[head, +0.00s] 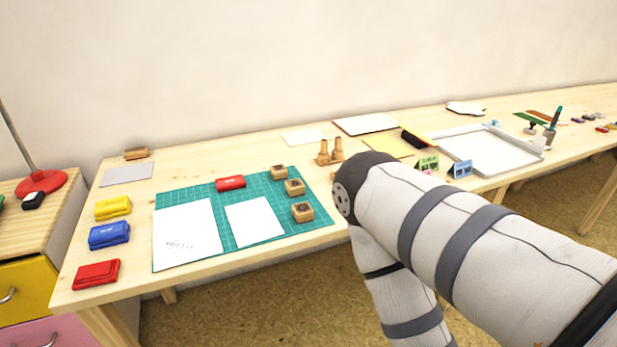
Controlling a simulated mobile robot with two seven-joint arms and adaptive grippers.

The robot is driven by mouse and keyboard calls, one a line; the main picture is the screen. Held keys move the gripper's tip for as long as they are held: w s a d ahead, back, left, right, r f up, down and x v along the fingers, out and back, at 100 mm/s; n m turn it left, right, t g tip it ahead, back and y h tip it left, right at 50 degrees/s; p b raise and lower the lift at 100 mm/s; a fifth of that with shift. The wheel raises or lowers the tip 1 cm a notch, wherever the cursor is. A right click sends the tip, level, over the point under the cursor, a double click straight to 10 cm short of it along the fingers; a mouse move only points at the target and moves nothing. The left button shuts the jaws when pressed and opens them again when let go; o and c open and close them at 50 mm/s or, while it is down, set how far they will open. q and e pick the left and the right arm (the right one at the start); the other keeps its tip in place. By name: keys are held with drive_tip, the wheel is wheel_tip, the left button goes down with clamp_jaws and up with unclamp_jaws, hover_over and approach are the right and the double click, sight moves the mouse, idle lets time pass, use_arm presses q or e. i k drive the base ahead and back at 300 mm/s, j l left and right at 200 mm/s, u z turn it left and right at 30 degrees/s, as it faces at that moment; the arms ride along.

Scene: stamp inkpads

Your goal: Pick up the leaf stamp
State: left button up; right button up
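Several small wooden blocks that look like stamps are in the head view. Three stand in a column at the right of the green cutting mat (320,216): a far block (278,172), a middle block (295,187) and a near block (302,211). Their tops carry small dark marks, too small to tell which is the leaf stamp. A pair of upright wooden handled pieces (329,152) stands behind the mat. My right arm reaches in from the lower right and bends down at its elbow; its gripper is out of view. My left arm and gripper are not in view.
Yellow (113,207), blue (109,235) and red (96,274) inkpads line the table's left side. Another red pad (230,183) and white papers (187,235) lie on the mat. A white tray (487,171) is at right. The table front edge is near.

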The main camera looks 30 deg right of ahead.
sight(279, 172)
drive_tip(key=z, duration=0.7)
drive_tip(key=i, duration=0.05)
